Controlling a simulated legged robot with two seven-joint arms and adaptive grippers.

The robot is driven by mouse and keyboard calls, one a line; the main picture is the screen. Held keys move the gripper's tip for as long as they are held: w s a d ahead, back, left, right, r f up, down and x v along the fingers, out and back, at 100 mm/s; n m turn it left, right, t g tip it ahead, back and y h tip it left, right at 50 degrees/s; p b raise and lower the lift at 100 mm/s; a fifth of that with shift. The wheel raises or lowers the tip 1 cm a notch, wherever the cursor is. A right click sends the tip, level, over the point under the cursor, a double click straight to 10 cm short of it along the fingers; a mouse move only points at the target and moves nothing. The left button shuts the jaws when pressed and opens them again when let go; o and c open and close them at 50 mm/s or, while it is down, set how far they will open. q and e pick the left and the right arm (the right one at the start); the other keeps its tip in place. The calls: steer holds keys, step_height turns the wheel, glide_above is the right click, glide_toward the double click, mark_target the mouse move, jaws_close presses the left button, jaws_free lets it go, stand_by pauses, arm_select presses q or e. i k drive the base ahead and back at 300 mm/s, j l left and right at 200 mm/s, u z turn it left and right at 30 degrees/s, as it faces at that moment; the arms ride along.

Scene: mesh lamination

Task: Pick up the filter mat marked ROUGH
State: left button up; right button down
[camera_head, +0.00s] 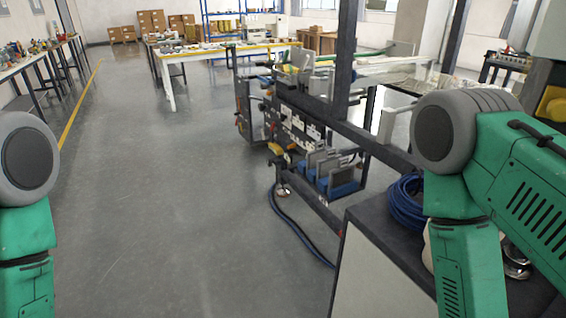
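I cannot make out a filter mat marked ROUGH anywhere in the head view. Several grey flat pieces stand upright in blue holders (343,187) low on the machine, but I see no readable marking on them. My green left arm shows at the left edge and my green right arm at the right. Both grippers are outside the picture, below its lower edge.
A dark-framed machine (300,125) stands right of centre, with a blue hose (295,225) on the floor beside it. A dark-topped cabinet (378,225) with coiled blue cable (405,203) is near right. Worktables (168,95) stand behind. The grey floor (170,210) at centre-left is clear.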

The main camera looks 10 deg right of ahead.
mark_target(330, 162)
steer(key=i+j+u, duration=0.2)
steer(key=i, duration=0.2)
steer(key=i+j+u, duration=0.15)
steer(key=i, duration=0.25)
steer(key=i+j+u, duration=0.2)
steer(key=i, duration=0.25)
steer(key=i+z, duration=0.25)
steer(key=z, duration=0.15)
steer(key=i+z, duration=0.25)
steer(key=z, duration=0.15)
steer(key=i+j+z, duration=0.2)
steer(key=z, duration=0.2)
